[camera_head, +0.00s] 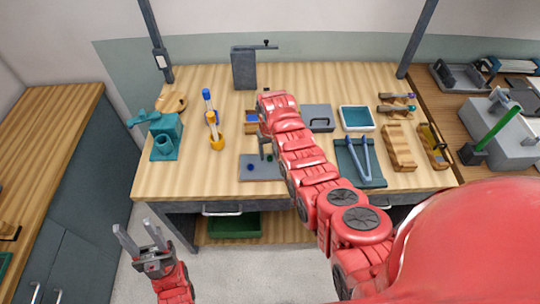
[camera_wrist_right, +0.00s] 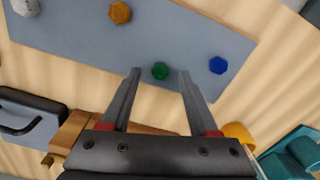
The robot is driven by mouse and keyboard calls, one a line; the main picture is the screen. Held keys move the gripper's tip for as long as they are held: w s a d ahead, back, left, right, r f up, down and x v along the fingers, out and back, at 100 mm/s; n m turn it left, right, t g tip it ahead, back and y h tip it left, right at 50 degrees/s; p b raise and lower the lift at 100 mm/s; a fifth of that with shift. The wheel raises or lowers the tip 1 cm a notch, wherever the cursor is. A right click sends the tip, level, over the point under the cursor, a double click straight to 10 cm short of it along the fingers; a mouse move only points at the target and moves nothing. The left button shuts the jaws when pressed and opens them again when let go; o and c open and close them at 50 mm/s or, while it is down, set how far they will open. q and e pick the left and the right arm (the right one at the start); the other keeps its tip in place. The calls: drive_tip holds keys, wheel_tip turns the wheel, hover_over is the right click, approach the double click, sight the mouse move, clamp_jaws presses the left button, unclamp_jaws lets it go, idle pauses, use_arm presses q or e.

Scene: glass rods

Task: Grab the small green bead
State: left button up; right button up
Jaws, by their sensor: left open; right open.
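The small green bead (camera_wrist_right: 160,70) lies on a grey plate (camera_wrist_right: 190,35). In the right wrist view it appears between the tips of my open right gripper (camera_wrist_right: 159,74), with a gap on both sides. In the head view my right gripper (camera_head: 266,152) points down over the grey plate (camera_head: 272,174) and partly hides the beads. Its exact height above the bead is hard to tell. My left gripper (camera_head: 133,226) is open and empty, low in front of the table's left side.
A blue bead (camera_wrist_right: 218,65) lies right of the green one; an orange bead (camera_wrist_right: 119,12) and a white bead (camera_wrist_right: 25,6) lie farther left. A teal device (camera_head: 165,137), orange-based rods (camera_head: 216,142) and a blue-lined tray (camera_head: 357,118) stand around the plate.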

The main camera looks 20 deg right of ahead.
drive_tip(key=shift+f, duration=0.6)
clamp_jaws()
